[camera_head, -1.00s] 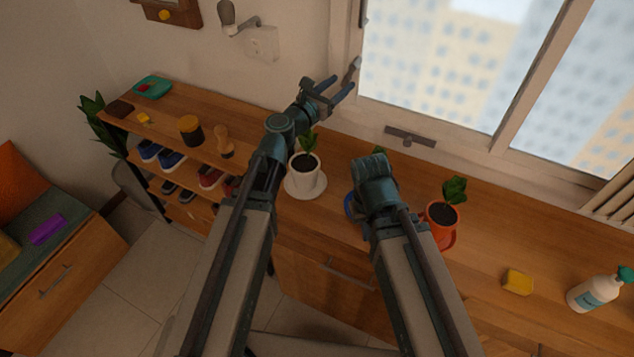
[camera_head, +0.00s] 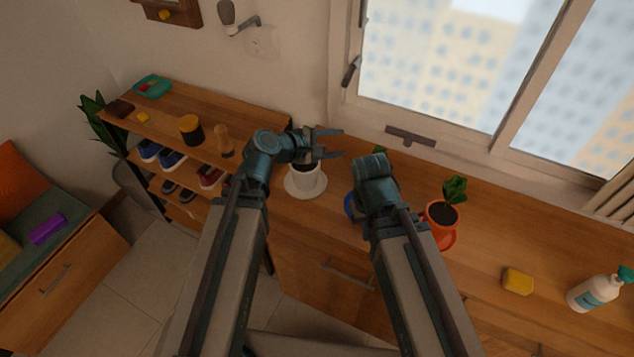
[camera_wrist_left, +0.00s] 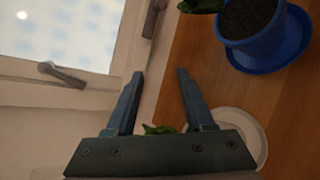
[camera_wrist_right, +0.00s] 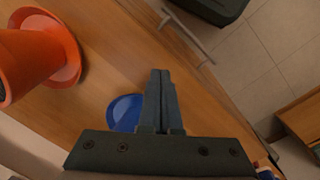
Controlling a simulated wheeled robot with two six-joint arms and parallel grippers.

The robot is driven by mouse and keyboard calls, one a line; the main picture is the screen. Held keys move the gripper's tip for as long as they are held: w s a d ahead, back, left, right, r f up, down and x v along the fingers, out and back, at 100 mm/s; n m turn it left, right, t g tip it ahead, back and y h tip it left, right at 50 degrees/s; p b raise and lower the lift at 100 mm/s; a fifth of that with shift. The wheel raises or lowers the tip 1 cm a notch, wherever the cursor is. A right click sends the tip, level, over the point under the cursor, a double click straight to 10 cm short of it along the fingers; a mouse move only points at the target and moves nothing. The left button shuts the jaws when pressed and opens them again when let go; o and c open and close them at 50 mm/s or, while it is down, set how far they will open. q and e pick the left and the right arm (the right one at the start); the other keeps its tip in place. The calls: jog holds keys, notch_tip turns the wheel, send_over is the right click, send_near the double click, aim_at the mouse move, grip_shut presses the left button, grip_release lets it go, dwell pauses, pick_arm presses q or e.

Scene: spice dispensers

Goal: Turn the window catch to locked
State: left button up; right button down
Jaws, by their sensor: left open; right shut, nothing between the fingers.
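The dark window catch (camera_head: 351,71) is on the left side of the white window frame. Its handle slants down and left in the head view; it also shows in the left wrist view (camera_wrist_left: 62,75). My left gripper (camera_head: 331,143) is open and empty, below and left of the catch and apart from it, over the white pot (camera_head: 304,176). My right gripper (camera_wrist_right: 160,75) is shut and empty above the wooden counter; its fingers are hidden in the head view.
A dark bar (camera_head: 410,136) is fixed below the window. A blue pot (camera_wrist_left: 252,30) and an orange pot (camera_head: 440,214) stand on the counter. The counter between orange pot and sponge is clear.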

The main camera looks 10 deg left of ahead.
jog(key=shift+r+p, duration=0.45)
pick_arm(q)
jog(key=shift+s+a+f+m+g+y, duration=0.6)
jog(key=shift+s+f+m+g+y, duration=0.25)
jog(key=shift+s+f+m, duration=0.7)
jog(key=shift+s+a+f+m+g+y, duration=0.65)
jog(key=shift+f+m+g, duration=0.5)
jog(key=shift+m, duration=0.75)
jog(key=shift+s+a+f+m+g+y, duration=0.65)
jog(key=shift+s+f+m, duration=0.55)
jog(key=shift+f+m, duration=0.45)
pick_arm(e)
jog(key=shift+r, duration=0.1)
pick_arm(q)
jog(key=shift+d+r, duration=0.1)
jog(key=shift+r, duration=0.05)
